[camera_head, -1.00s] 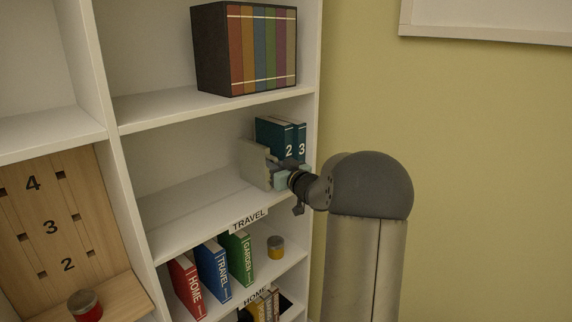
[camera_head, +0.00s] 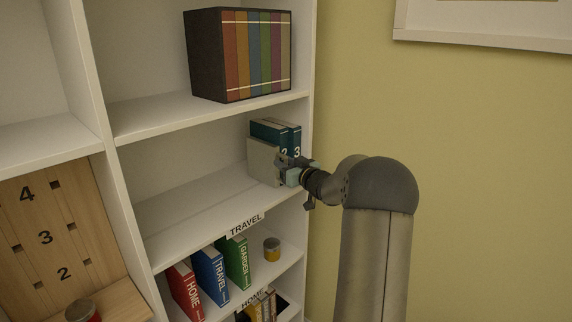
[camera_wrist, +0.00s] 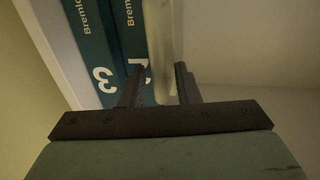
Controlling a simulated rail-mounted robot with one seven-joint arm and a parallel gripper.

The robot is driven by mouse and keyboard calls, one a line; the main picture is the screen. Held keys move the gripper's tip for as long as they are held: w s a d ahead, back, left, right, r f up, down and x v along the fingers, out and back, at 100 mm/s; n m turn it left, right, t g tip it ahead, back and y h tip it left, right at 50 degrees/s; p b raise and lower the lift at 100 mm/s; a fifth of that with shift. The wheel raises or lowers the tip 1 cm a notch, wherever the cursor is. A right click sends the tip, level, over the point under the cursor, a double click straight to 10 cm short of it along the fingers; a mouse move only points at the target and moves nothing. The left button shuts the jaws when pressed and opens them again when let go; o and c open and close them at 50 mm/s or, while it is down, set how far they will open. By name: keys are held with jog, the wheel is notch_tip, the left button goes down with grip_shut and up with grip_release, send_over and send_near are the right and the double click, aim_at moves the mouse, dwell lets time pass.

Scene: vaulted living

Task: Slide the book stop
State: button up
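The book stop (camera_head: 263,162) is a pale grey upright plate on the middle shelf, just left of two teal books (camera_head: 272,130) numbered 2 and 3. In the head view it covers part of book 2 and looks close against it. My gripper (camera_head: 284,173) is at the stop's front edge. The teal books (camera_wrist: 103,48) stand left of the stop there. Whether stop and book touch is unclear.
The shelf (camera_head: 190,208) left of the stop is bare, with a TRAVEL label (camera_head: 245,225) on its edge. A boxed set of books (camera_head: 240,55) stands above. HOME, TRAVEL and GARDEN books (camera_head: 210,275) and a small can (camera_head: 271,248) stand below. The shelf's side wall is right of the teal books.

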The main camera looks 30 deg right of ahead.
jog(key=s+b, duration=0.4)
jog(key=s, duration=1.3)
jog(key=shift+s+d, duration=0.2)
jog(key=shift+d, duration=0.25)
jog(key=s+a+f+m+g+h, duration=0.1)
jog(key=a+f+m+g+h, duration=0.35)
jog(key=a, duration=0.95)
jog(key=s+a+f+n+g+y, duration=0.1)
jog(key=s+a+f+g, duration=0.4)
jog(key=s+a, duration=0.5)
jog(key=s+a+f+n+g+y, duration=0.2)
jog(key=s+a+f+g, duration=0.4)
jog(key=s, duration=0.7)
jog(key=a+n+g, duration=0.1)
jog(key=a+g, duration=0.1)
jog(key=a, duration=0.1)
jog(key=shift+s+a+f, duration=0.25)
jog(key=shift+a+f, duration=0.05)
jog(key=shift+a, duration=0.1)
